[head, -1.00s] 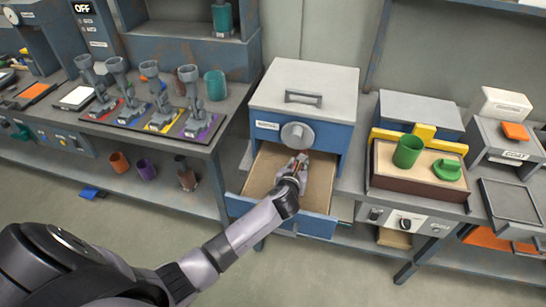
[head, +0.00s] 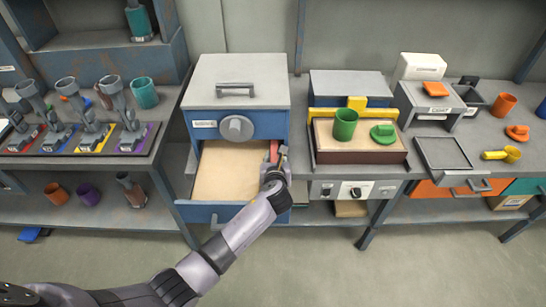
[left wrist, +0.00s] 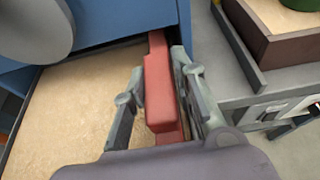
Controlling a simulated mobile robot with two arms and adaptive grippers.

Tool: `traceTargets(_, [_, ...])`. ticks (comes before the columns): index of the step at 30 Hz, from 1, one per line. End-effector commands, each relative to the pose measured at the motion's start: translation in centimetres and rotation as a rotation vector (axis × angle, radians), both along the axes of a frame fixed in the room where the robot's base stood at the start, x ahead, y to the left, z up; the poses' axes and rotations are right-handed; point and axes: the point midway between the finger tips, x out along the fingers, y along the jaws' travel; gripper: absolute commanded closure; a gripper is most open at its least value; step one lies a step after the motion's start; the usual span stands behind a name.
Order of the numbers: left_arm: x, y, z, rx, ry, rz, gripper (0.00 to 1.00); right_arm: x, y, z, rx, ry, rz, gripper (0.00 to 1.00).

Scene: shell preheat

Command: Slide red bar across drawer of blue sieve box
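The blue sieve box (head: 265,124) has a grey lid and a round grey knob, and its drawer (head: 222,175) stands pulled out, with a tan floor. The red bar (head: 273,151) is at the drawer's right side and runs front to back. In the left wrist view the red bar (left wrist: 158,88) lies between my fingers, close against both. My left gripper (head: 274,166) reaches into the drawer from the front and appears shut on the bar; its wrist hides the bar's near end. My right gripper is not in view.
A wooden tray (head: 330,157) with a green cup (head: 344,124) and green lid (head: 383,134) stands close to the right of the drawer. A bench with several grey tools is at the left. The drawer's left and middle are clear.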

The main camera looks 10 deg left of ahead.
Motion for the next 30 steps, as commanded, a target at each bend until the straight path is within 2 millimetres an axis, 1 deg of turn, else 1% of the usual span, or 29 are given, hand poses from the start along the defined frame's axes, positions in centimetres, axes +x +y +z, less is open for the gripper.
traceTargets(1, [0.0,-0.4,0.0,-0.004,-0.001,-0.006,0.72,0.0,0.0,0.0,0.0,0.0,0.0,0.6])
traceTargets(8, [0.0,-0.2,0.0,-0.003,0.0,-0.004,0.57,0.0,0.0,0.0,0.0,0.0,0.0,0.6])
traceTargets(17, [-0.1,-0.1,0.0,-0.001,0.0,-0.002,0.57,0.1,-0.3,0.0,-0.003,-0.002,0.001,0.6])
traceTargets(20, [-0.5,-0.2,0.2,-0.002,-0.001,-0.002,0.57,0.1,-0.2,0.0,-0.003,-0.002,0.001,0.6])
traceTargets(25, [-2.4,-0.6,0.9,-0.002,0.0,-0.002,0.57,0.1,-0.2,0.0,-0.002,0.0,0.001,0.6])
traceTargets(30, [-5.3,-1.4,2.2,-0.003,-0.002,-0.004,0.57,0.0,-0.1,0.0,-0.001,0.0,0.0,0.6])
